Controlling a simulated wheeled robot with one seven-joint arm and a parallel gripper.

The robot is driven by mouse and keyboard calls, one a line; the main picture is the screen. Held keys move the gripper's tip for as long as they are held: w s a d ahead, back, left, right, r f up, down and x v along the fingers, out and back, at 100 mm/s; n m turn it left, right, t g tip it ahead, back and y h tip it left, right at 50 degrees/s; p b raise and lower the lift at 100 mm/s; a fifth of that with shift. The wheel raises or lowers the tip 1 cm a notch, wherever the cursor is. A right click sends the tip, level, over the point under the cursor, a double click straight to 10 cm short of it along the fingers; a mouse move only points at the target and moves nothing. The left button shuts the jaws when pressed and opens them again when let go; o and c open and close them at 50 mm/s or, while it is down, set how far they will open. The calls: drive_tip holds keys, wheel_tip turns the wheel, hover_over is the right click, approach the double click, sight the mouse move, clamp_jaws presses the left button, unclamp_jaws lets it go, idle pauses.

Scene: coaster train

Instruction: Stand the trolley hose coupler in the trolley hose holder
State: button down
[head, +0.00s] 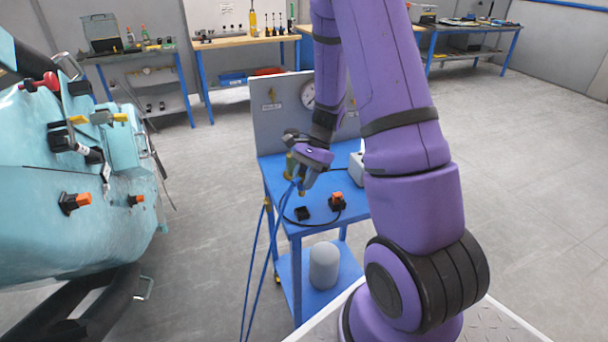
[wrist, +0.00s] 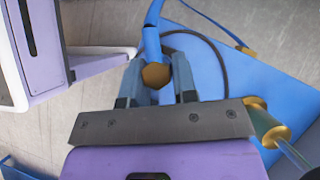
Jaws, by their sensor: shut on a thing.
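My gripper (wrist: 156,80) is shut on the trolley hose coupler (wrist: 155,75), a brass hexagonal piece with a blue hose end (wrist: 152,40) attached. In the head view my gripper (head: 303,178) is above the left part of the blue trolley top (head: 285,187). The coupler's brass tip (head: 301,192) shows below it, apart from the trolley top as far as I can tell. A small black block (head: 302,213) and an orange and black fitting (head: 337,201) are on the trolley top. I cannot tell which piece is the trolley hose holder.
The trolley's grey back panel (head: 275,112) carries a gauge (head: 308,95). A brass and clear fitting (wrist: 262,112) is right of my gripper in the wrist view. Blue hoses (head: 262,245) hang at the trolley's left. A grey cylinder (head: 324,266) is on the lower shelf. A teal machine (head: 60,200) stands left.

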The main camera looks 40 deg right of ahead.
drive_tip(key=shift+f, duration=2.05)
drive_tip(key=shift+f, duration=1.6)
idle(0.6)
drive_tip(key=c, duration=0.8)
unclamp_jaws()
drive_tip(key=v, duration=1.1)
drive_tip(key=shift+f, duration=0.1)
